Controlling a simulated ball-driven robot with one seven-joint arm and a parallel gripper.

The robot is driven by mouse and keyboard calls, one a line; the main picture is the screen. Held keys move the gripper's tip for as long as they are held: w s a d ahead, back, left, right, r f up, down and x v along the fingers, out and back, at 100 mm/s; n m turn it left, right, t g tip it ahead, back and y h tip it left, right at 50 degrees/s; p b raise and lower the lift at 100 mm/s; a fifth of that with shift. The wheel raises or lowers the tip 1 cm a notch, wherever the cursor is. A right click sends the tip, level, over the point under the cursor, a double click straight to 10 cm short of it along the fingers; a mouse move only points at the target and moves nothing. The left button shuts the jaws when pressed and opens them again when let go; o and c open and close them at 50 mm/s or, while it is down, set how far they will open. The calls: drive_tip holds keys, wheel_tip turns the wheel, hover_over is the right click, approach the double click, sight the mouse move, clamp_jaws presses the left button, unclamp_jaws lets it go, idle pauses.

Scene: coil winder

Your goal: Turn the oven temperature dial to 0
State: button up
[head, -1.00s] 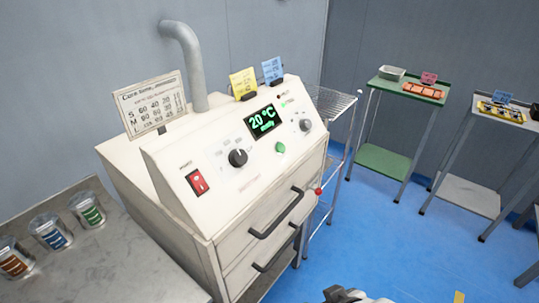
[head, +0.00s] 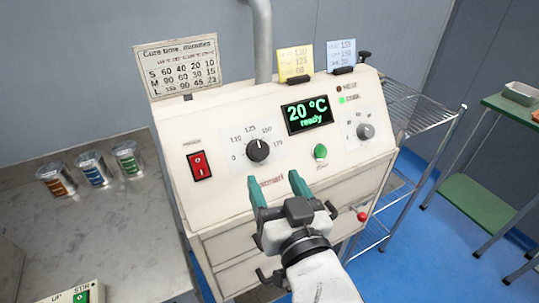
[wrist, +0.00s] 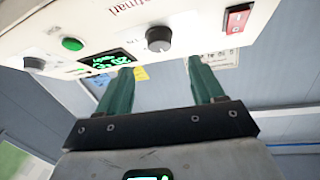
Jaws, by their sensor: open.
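The oven temperature dial (head: 257,150) is a round black knob on the oven's sloping white panel, with printed numbers around it from 0 at the left to 175 at the right. Its exact pointer setting is too small to read. The dial also shows in the wrist view (wrist: 158,39), beyond the fingertips. The display (head: 308,115) reads "20 °C ready". My gripper (head: 274,181) has green fingers spread open and empty. In the head view it appears below and slightly right of the dial, apart from it. The wrist view also shows both fingers (wrist: 161,70).
A red switch (head: 199,166) is left of the dial; a green button (head: 320,151) and a second knob (head: 365,131) are right. Oven drawer handles lie below. Several jars stand on the left bench (head: 110,225). A wire rack (head: 418,112) stands at right.

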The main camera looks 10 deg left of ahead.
sight(261, 152)
drive_tip(key=x, duration=0.7)
drive_tip(key=shift+w+a+p, duration=0.1)
drive_tip(key=shift+w+p, duration=0.2)
drive_tip(key=shift+w, duration=0.05)
drive_tip(key=c, duration=1)
